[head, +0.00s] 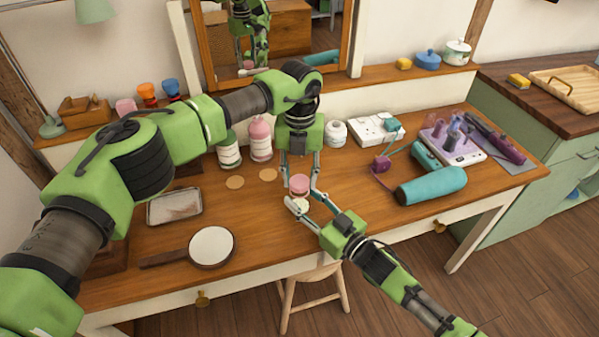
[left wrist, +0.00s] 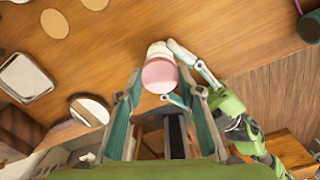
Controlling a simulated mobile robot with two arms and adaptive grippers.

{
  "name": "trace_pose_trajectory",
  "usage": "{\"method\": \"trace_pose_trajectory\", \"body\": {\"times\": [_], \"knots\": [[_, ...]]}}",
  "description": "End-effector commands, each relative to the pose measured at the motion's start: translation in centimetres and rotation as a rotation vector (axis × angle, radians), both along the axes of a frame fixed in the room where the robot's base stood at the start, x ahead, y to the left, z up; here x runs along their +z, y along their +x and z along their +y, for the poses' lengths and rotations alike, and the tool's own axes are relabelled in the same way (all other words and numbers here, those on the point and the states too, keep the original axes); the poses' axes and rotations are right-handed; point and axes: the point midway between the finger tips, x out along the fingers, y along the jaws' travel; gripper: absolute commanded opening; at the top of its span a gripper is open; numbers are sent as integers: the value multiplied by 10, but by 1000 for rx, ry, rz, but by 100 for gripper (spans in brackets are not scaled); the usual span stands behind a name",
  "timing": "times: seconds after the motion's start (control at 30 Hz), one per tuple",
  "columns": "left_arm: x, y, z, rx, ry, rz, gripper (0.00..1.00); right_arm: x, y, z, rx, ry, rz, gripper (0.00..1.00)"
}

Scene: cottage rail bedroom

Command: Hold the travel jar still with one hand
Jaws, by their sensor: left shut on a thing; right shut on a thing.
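The travel jar (head: 300,203) is small and white, with a pink lid (head: 299,183) on or just above it, near the table's front edge. It also shows in the left wrist view (left wrist: 158,49), beside the pink top (left wrist: 160,74). My left gripper (head: 300,188) reaches down from above with its fingers either side of the pink lid, shut on it. My right gripper (head: 301,202) comes in from the front right, shut on the white jar low down. The fingers partly hide the jar, and I cannot tell whether lid and jar are joined.
Two tan discs (head: 235,182) lie left of the jar, with a metal tray (head: 174,206) and a round hand mirror (head: 211,246). A green-labelled bottle (head: 228,150) and pink-capped bottle (head: 260,140) stand behind. A teal hair dryer (head: 430,186) lies right. A stool (head: 312,280) stands in front.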

Motion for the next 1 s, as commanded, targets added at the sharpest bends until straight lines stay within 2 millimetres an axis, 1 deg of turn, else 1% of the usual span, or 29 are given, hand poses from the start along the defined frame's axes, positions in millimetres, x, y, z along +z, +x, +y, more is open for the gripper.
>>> {"method": "trace_pose_trajectory", "body": {"times": [0.5,1.0], "knots": [[0,0,0,0,0,0,26,0,0,0,0,0,0,1],[-10,0,0,-1,1,1,26,0,0,0,0,0,0,1]]}}
